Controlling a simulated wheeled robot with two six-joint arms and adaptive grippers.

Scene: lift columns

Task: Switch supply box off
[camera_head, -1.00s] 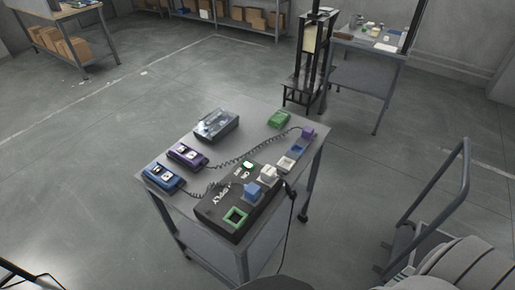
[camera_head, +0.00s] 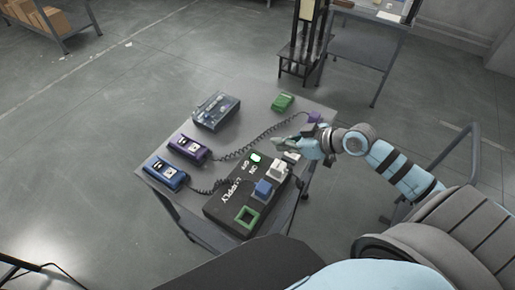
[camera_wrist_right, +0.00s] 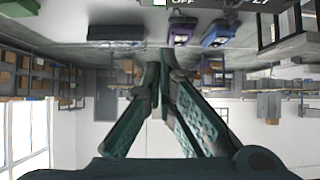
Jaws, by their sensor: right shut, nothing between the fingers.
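The black supply box (camera_head: 228,200) lies on the grey table in the head view, with "SUPPLY" and "ON/OFF" lettering on its top. Its switch (camera_head: 255,157) shows a lit green and white patch near the ON mark. A blue plug (camera_head: 263,188), a white plug (camera_head: 277,170) and an empty green-rimmed socket (camera_head: 247,216) are on the box. My right gripper (camera_head: 277,142) is over the table just beyond the switch end of the box, apart from the switch; its fingers are shut and empty. They also show shut in the right wrist view (camera_wrist_right: 160,55). My left gripper is out of view.
The table (camera_head: 238,129) also carries a blue handset (camera_head: 166,173), a purple handset (camera_head: 188,149), a clear-topped box (camera_head: 216,110) and a green block (camera_head: 283,102). Coiled cables run across it. A trolley handle (camera_head: 473,140) stands at the right. Floor on the left is clear.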

